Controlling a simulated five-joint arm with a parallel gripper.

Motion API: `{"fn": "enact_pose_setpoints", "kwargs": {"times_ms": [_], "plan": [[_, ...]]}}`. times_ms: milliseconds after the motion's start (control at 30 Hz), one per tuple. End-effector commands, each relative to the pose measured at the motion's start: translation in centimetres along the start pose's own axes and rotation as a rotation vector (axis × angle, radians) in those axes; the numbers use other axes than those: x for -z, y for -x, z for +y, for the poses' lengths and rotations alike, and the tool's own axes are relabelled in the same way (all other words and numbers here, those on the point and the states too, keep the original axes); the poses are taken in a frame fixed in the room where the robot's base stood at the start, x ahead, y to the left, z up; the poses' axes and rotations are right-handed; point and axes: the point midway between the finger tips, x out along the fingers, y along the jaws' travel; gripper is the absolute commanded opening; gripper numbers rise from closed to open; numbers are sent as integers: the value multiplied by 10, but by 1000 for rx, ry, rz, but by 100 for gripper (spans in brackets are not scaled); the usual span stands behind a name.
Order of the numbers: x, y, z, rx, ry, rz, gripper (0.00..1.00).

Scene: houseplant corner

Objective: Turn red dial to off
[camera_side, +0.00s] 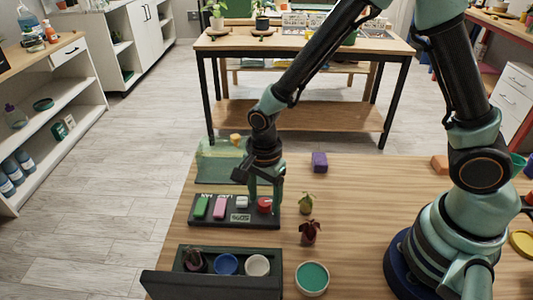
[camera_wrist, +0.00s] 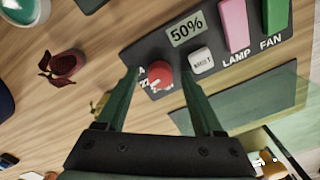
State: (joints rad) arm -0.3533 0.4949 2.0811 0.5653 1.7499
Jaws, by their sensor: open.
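The red dial (camera_wrist: 160,75) sits at one end of a dark control panel (camera_side: 230,221). In the side view the dial (camera_side: 264,205) is at the panel's right end, partly covered by my gripper (camera_side: 265,196). My gripper comes down from above, its fingers at the dial. In the wrist view my gripper (camera_wrist: 157,78) is open, with one finger on each side of the dial. I cannot tell whether the fingers touch it. The markings around the dial are partly hidden and too small to read, so its setting is unclear.
The panel also has a display reading 50% (camera_wrist: 186,29), a white button (camera_wrist: 201,60), a pink lamp switch (camera_wrist: 234,25) and a green fan switch (camera_wrist: 274,15). Two small plants (camera_side: 306,203) (camera_side: 310,233) stand just right. A dark tray (camera_side: 212,285) lies in front.

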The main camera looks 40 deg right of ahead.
Motion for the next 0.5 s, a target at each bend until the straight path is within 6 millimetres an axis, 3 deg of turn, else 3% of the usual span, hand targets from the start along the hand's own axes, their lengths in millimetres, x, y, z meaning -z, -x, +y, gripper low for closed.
{"fn": "enact_pose_setpoints", "kwargs": {"times_ms": [233,267,400,433,500], "plan": [[0,-1,0,0,0,0,69],[0,0,0,0,0,0,61],[0,0,0,0,0,0,7],[0,0,0,0,0,0,0],[0,0,0,0,0,0,0]]}}
